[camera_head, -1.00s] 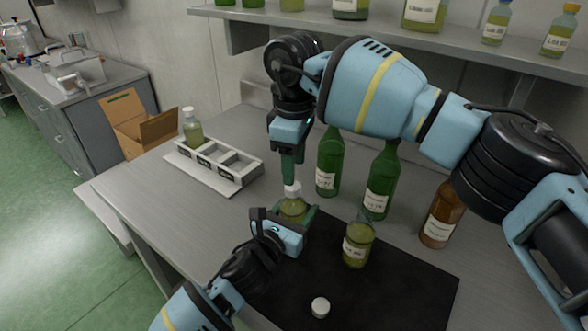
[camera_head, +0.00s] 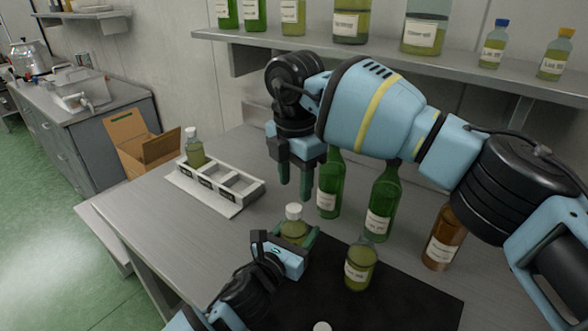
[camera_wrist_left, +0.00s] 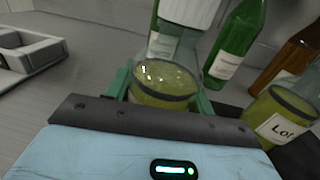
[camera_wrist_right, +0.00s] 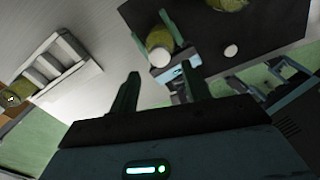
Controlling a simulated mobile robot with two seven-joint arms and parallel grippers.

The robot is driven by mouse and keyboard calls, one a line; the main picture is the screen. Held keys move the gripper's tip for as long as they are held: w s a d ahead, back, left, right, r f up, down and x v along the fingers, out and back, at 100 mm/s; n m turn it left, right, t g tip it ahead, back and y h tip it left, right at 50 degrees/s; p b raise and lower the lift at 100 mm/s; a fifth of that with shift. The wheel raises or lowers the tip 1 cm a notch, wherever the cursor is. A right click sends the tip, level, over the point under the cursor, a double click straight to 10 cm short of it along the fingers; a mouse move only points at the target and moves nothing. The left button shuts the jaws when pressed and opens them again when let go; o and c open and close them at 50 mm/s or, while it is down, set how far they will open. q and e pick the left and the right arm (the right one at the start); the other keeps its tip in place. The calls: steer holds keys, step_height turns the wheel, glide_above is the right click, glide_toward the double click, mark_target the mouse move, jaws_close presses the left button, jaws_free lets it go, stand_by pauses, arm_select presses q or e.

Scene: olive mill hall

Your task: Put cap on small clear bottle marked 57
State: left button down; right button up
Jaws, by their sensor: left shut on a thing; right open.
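A small clear bottle (camera_head: 293,232) of yellow-green liquid is held upright by my left gripper (camera_head: 296,243), whose green fingers are shut around its body. A white cap (camera_head: 293,211) sits on top of this bottle; it also shows in the left wrist view (camera_wrist_left: 190,10). I cannot read a number on it. My right gripper (camera_head: 294,182) is open and empty, just above the cap and apart from it. A second small bottle (camera_head: 360,270), uncapped and labelled, stands on the black mat. A loose white cap (camera_wrist_right: 231,50) lies on the mat.
Green bottles (camera_head: 381,205) and a brown bottle (camera_head: 442,240) stand behind the mat (camera_head: 410,300). A white rack (camera_head: 238,207) with a capped bottle (camera_head: 194,150) at its far end is at left. A shelf of bottles (camera_head: 450,55) overhangs the back.

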mark_target(294, 207)
arm_select(q)
steer(key=shift+f, duration=0.1)
arm_select(e)
steer(key=n, duration=0.6)
steer(key=shift+r, duration=0.25)
steer(key=n, duration=0.6)
steer(key=shift+a+r+n, duration=0.1)
steer(key=shift+r+n, duration=0.15)
steer(key=shift+n, duration=0.05)
steer(key=n, duration=0.6)
steer(key=shift+r, duration=0.25)
steer(key=n, duration=0.7)
steer(key=shift+r, duration=0.25)
steer(key=shift+f, duration=4.05)
